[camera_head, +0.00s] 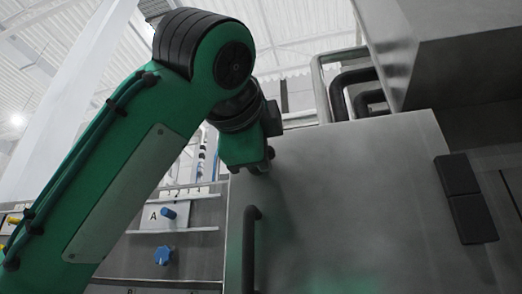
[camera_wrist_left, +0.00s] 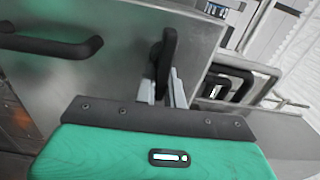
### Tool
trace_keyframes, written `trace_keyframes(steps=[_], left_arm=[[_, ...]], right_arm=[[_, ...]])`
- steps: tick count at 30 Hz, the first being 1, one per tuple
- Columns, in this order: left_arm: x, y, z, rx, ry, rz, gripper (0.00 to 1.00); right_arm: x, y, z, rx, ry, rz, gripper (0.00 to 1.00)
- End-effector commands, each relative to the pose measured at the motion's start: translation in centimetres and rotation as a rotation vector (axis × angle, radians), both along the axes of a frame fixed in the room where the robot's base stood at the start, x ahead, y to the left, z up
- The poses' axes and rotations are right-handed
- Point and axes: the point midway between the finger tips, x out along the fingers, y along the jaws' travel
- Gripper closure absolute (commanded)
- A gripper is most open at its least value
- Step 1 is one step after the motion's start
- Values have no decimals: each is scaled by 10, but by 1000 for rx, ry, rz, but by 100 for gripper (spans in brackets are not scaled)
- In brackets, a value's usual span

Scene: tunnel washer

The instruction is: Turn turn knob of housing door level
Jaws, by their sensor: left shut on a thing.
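The black turn knob (camera_wrist_left: 168,48) shows in the left wrist view on the grey metal housing door (camera_wrist_left: 120,75). It appears long and stands nearly upright in that picture, roughly crosswise to the door's black bar handle (camera_wrist_left: 50,45). My left gripper (camera_wrist_left: 163,85) is shut on the knob, with a pale finger on either side of its lower part. In the head view my left gripper (camera_head: 258,167) is at the door's (camera_head: 340,200) upper left corner, and my own wrist hides the knob. My right gripper is in neither view.
The bar handle (camera_head: 250,250) stands upright below my gripper in the head view. Black hinges (camera_head: 466,198) are at the door's right side. A panel with blue knobs (camera_head: 164,255) is to the left. Pipes (camera_head: 335,85) and a metal box (camera_head: 450,45) are above.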

Motion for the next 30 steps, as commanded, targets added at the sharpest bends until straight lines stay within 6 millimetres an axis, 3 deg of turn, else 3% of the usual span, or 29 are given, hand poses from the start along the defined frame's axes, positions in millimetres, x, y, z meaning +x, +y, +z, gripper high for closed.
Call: trace_keyframes(steps=[19, 20, 22, 30], left_arm=[[0, -1, -2, 46, -13, 0, 100], [0, -1, -2, 46, -13, 0, 83], [0, -1, -2, 45, -14, 0, 69], [0, 0, -1, 44, -14, 0, 67]], right_arm=[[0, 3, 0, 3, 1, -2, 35], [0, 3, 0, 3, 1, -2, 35], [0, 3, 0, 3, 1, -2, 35], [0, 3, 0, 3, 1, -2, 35]])
